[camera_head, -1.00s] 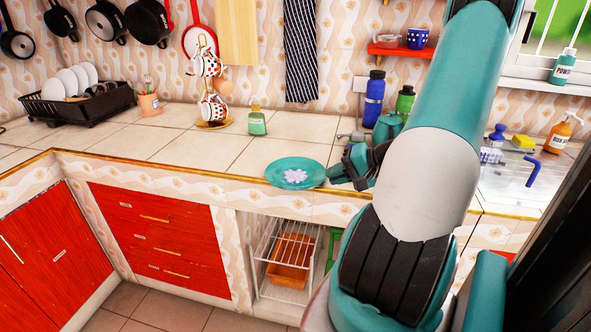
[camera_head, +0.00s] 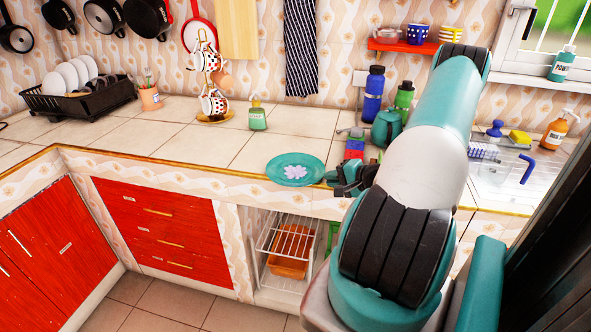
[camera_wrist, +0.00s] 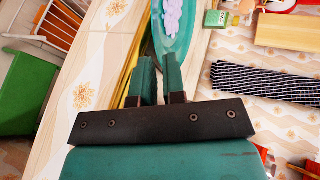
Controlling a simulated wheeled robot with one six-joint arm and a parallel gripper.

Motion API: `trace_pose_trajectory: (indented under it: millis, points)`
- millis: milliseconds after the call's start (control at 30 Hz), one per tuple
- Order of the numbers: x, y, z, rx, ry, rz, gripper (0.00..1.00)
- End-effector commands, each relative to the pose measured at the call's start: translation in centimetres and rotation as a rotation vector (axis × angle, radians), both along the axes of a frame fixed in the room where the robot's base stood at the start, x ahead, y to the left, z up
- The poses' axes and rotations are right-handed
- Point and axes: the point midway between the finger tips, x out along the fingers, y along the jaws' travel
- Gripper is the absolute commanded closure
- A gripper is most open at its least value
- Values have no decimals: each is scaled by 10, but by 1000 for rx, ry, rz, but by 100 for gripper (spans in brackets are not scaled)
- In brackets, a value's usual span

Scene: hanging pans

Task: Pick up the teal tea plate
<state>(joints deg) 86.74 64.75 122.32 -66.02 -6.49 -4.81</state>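The teal tea plate (camera_head: 292,172), with a pale lilac flower in its middle, lies at the front edge of the tiled counter (camera_head: 205,146). My gripper (camera_head: 330,179) is at the plate's right edge in the head view, low by the counter edge. In the wrist view the plate (camera_wrist: 188,38) lies just beyond the fingertips (camera_wrist: 160,58), and its near rim lines up with the narrow gap between them. The fingers stand a little apart. I cannot tell whether they touch the rim.
A green soap bottle (camera_head: 257,116) stands behind the plate. A teal teapot (camera_head: 387,127), a blue bottle (camera_head: 373,95) and a green bottle (camera_head: 404,95) stand behind my gripper. A mug rack (camera_head: 213,95) and a black dish rack (camera_head: 78,104) are further left. Tiles left of the plate are clear.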

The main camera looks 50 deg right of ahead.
Motion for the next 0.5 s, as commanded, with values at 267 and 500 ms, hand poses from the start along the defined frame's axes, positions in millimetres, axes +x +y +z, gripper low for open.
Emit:
trace_pose_trajectory:
  millis: [267, 500]
  points:
    - [30, 3, -12, 2, 0, 5, 89]
    - [49, 2, -24, 0, 0, 1, 89]
